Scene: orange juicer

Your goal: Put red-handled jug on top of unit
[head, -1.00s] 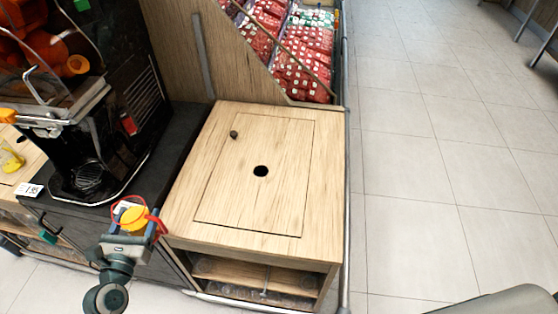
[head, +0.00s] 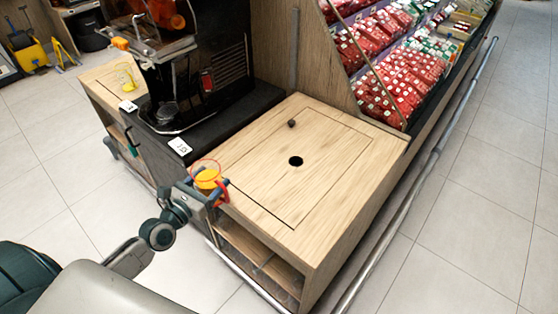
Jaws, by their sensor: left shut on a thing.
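The red-handled jug (head: 207,177) holds something orange-yellow and has a red rim and handle. My left gripper (head: 214,190) is shut on it, at the left front edge of the wooden unit. The jug looks upright; whether it touches the unit is hard to tell. The unit (head: 330,165) has a flat light-wood top with a panel outline, a dark round hole and a small dark knob. Its top is otherwise bare. My right gripper is not in view.
The black juicer (head: 205,65) stands on a dark counter left of the unit, with a price card (head: 180,146) at the counter's front. A yellow jug (head: 125,75) stands farther left. Packed red goods (head: 400,70) fill a display behind the unit. A metal rail (head: 430,165) runs along the right side.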

